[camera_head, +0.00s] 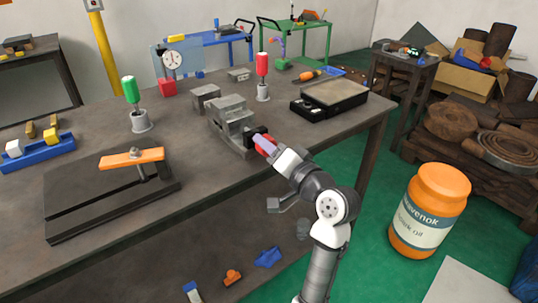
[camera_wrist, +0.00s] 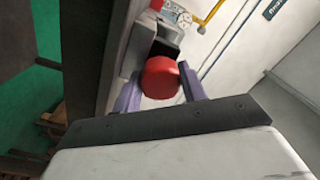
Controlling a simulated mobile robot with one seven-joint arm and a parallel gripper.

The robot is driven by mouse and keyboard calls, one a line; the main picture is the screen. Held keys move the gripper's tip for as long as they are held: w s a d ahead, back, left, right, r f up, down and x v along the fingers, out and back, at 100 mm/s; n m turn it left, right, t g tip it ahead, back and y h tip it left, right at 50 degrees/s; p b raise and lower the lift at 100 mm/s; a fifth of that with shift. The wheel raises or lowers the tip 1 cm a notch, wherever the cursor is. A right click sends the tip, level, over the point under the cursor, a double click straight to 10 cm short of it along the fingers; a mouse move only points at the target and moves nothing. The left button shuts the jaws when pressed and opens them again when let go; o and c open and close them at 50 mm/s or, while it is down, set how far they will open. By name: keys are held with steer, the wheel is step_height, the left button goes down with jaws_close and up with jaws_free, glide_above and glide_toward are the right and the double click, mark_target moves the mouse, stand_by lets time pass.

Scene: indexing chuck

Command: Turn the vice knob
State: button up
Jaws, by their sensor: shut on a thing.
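The grey metal vice (camera_head: 230,115) stands on the dark workbench near its front edge, with a black part at its near end. Its red knob (camera_wrist: 160,78) is round and sits between my gripper's two purple fingers in the wrist view. In the head view my gripper (camera_head: 266,145) is at the near end of the vice, shut on the knob; only a little of the red shows there beside the fingers. My arm reaches up to it from the lower right. The fingers hide the sides of the knob, and its angle cannot be told.
A black box with a tray top (camera_head: 331,97) lies right of the vice. A red-handled tool (camera_head: 262,65) and a green-handled tool (camera_head: 131,90) stand upright in holders. A black plate with an orange bar (camera_head: 132,158) lies left. An orange jar (camera_head: 429,210) stands right on the green floor.

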steer(key=n+b, duration=0.1)
steer(key=n, duration=0.1)
steer(key=n+b, duration=0.2)
steer(key=shift+f+n, duration=0.2)
steer(key=shift+n, duration=0.2)
steer(key=n+b, duration=0.3)
steer(key=n, duration=0.1)
steer(key=shift+n+b, duration=0.3)
steer(key=shift+b, duration=0.05)
steer(key=n+b, duration=0.3)
steer(key=n, duration=0.1)
steer(key=shift+n, duration=0.3)
steer(key=n+b, duration=0.3)
steer(key=n, duration=0.1)
steer(key=shift+g+b, duration=0.3)
steer(key=shift+b, duration=0.1)
steer(key=n+b, duration=0.3)
steer(key=n, duration=0.1)
steer(key=shift+n, duration=0.4)
steer(key=n+b, duration=0.3)
steer(key=n, duration=0.1)
steer(key=shift+r+n, duration=0.1)
steer(key=shift+n, duration=0.2)
steer(key=n+b, duration=0.2)
steer(key=n, duration=0.2)
steer(key=shift+h, duration=0.3)
steer(key=n+b, duration=0.2)
steer(key=n, duration=0.2)
steer(key=shift+r, duration=0.1)
steer(key=shift+n, duration=0.3)
